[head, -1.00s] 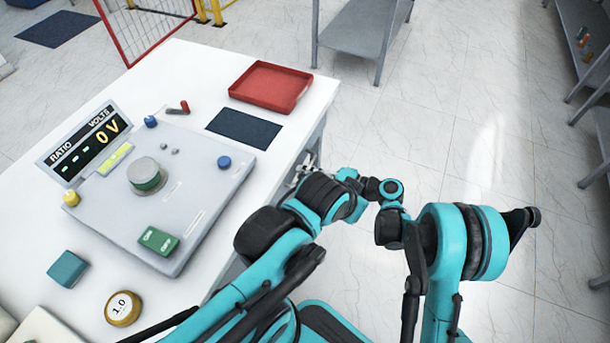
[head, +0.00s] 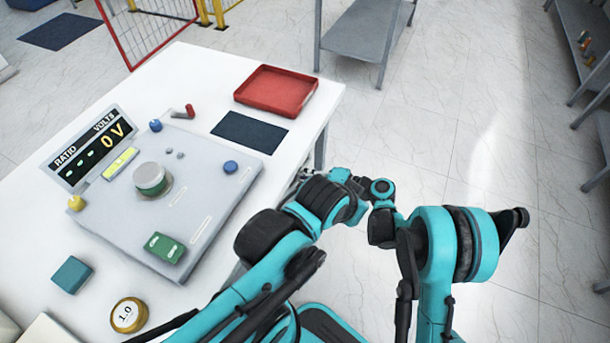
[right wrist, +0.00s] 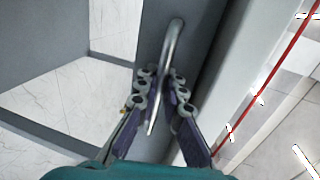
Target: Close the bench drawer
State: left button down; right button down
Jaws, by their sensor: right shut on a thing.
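A grey metal bar handle (right wrist: 173,45) is fixed to a narrow grey panel (right wrist: 151,35), which looks like the drawer front, in the right wrist view. My right gripper (right wrist: 159,100) is shut on this handle, with its jointed fingers on both sides of it. The white-topped bench (head: 190,75) fills the left of the head view. The drawer is hidden there by the bench edge and my arms, so how far it stands open cannot be told. My left gripper does not show in either view.
A grey metal table (head: 362,30) stands behind. Pale floor (head: 430,130) is clear on the right.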

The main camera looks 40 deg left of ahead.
jog(key=shift+s+a, duration=0.1)
jog(key=shift+a, duration=0.25)
jog(key=c, duration=1.9)
grip_release()
jog(key=shift+a, duration=0.15)
jog(key=v, duration=1.2)
